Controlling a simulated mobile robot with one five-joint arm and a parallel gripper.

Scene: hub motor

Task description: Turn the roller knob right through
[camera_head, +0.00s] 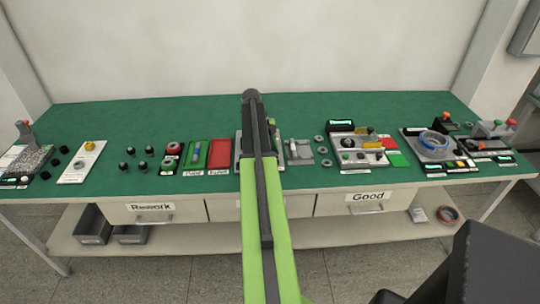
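My lime-green arm reaches up the middle of the view, over the green bench top (200,112). The dark end of my arm (252,97) is above the back half of the bench; its fingers cannot be made out. I cannot tell which part is the roller knob. A control station (357,150) to the right has dark round knobs, a red part and yellow parts.
Red and green trays (220,153) lie left of my arm, near several black knobs (130,151). A station with a blue ring (435,140) stands farther right. Drawers marked Rework (152,209) and Good (368,197) are under the bench edge. The back left of the bench is clear.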

